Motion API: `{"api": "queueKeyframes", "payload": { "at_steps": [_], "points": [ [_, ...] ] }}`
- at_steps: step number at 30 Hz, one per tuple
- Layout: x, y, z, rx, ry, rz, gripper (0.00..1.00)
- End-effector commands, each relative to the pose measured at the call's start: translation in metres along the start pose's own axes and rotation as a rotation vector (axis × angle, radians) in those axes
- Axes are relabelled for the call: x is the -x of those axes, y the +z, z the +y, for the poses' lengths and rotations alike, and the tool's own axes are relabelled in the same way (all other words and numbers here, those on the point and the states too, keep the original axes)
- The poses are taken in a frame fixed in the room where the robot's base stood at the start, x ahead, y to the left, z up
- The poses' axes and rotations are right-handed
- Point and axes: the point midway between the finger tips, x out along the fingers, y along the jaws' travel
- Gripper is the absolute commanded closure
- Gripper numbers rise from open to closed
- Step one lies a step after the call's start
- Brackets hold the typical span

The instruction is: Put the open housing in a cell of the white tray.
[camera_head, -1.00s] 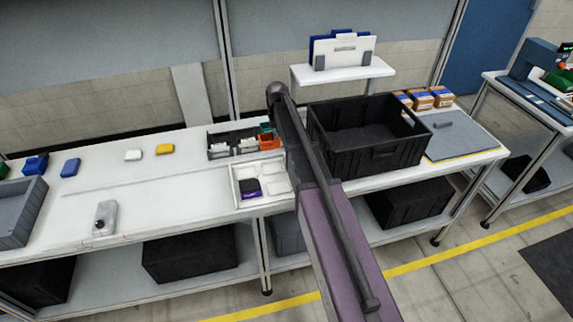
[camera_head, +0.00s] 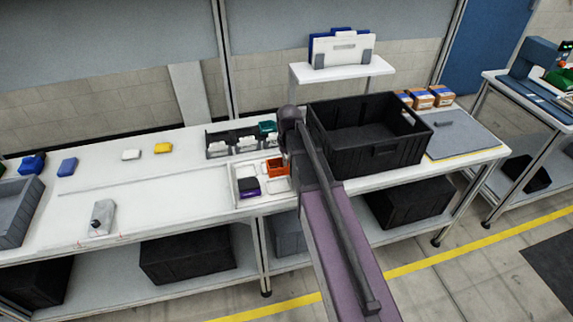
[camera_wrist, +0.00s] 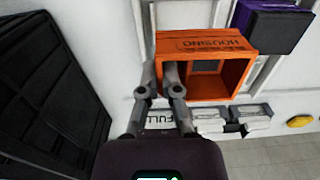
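The orange open housing (camera_head: 277,168) is over the right back cell of the white tray (camera_head: 265,202); I cannot tell whether it rests on the cell floor. In the wrist view the housing (camera_wrist: 215,87) shows its open hollow and upside-down lettering. My gripper (camera_wrist: 160,76) is closed on its left wall, one finger on each side. In the head view my arm hides the fingers. A purple and black block (camera_head: 249,187) sits in the tray's left front cell, and it also shows beside the housing in the wrist view (camera_wrist: 280,27).
A black crate (camera_head: 375,158) stands close to the right of my arm. A dark rack (camera_head: 215,147) with white pieces and a green part (camera_head: 267,127) is behind the tray. The table between is mostly clear.

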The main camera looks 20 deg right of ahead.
Motion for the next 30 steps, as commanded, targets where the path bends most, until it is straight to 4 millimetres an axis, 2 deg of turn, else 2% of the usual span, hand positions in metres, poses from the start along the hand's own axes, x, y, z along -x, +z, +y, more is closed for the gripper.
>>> {"api": "queueKeyframes", "payload": {
  "at_steps": [17,30],
  "points": [
    [-0.003,0.003,-0.001,0.002,0.0,0.0,1.0],
    [-0.026,0.003,-0.001,0.002,0.0,0.0,1.0]
  ]
}}
